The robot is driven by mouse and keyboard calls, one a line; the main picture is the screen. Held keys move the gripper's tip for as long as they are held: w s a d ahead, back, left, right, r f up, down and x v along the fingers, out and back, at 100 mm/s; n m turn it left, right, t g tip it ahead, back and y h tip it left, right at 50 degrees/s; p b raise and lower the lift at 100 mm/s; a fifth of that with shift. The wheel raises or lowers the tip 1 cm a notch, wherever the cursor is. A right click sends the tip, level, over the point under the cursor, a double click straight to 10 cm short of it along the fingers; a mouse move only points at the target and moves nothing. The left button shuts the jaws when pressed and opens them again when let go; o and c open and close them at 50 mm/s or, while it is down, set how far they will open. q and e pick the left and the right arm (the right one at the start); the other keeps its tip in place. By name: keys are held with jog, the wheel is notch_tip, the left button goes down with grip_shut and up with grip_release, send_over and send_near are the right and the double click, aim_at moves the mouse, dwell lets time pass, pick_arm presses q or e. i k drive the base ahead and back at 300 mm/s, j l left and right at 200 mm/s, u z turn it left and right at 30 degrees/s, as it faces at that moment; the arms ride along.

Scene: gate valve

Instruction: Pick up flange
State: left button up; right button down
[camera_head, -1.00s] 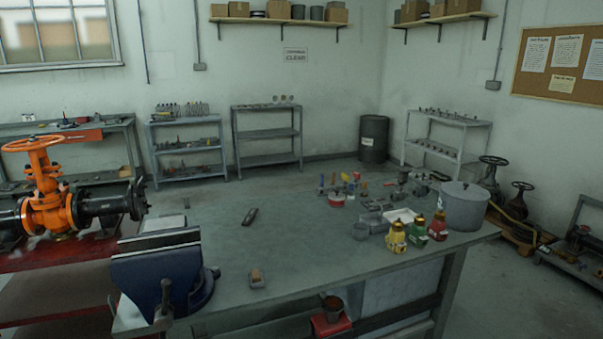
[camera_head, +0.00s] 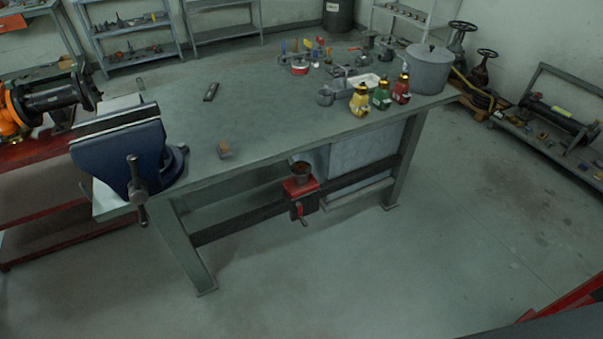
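I cannot make out a loose flange for certain. A black pipe (camera_head: 52,97) with a flange-like disc (camera_head: 86,87) at its right end is at the far left, joined to an orange valve body (camera_head: 10,112) that the picture edge cuts off. Neither of my grippers is in view.
The floor in front is clear.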

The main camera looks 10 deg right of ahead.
aim_at(300, 170)
jog(key=i+l+u, duration=0.1)
jog(key=i+l, duration=0.2)
jog(key=i+l+u, duration=0.1)
jog(key=i+l, duration=0.15)
jog(key=i+l+u, duration=0.1)
jog(key=i+l, duration=0.2)
jog(key=i+l+u, duration=0.1)
jog(key=i+l, duration=0.15)
jog(key=l, duration=0.2)
jog(key=i+l+u, duration=0.1)
jog(key=l, duration=0.3)
jog(key=i+l+u, duration=0.15)
jog(key=i+l, duration=0.2)
jog(key=i+l+u, duration=0.1)
jog(key=l, duration=0.35)
jog(key=i, duration=0.1)
